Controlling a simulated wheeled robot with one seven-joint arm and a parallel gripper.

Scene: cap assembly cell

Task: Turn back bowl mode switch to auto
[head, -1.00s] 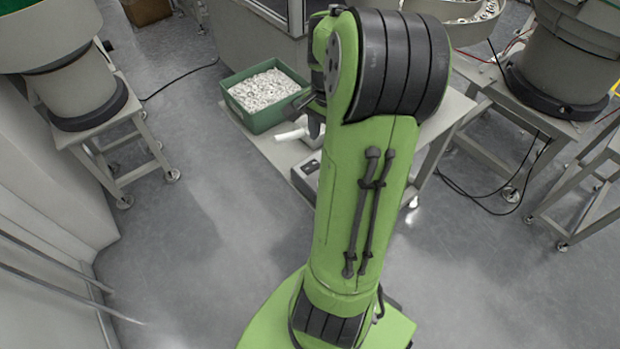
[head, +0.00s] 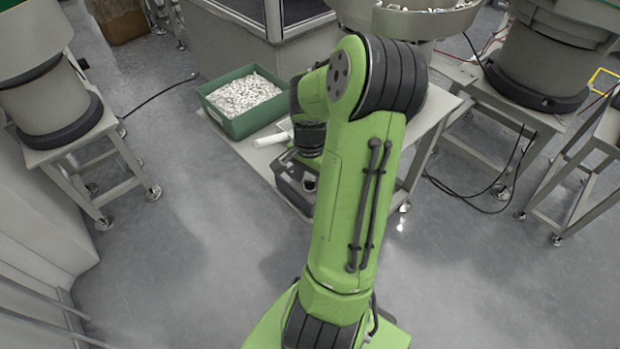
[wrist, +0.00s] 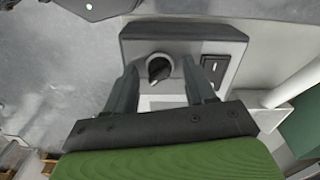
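A grey control box (wrist: 185,40) with a dark top edge fills the upper middle of the wrist view. It carries a round mode switch (wrist: 158,68) with a dark pointer on a light ring, and a black rocker switch (wrist: 214,70) to its right. My gripper (wrist: 160,64) is open, with one finger on each side of the round switch. I cannot tell whether either finger touches it.
A green bin (head: 222,120) of small white parts and a white cylinder (head: 271,140) stand on the table (head: 250,157) behind the box. Bowl feeders stand on tables at left (head: 50,105) and right (head: 540,70). The floor at left is clear.

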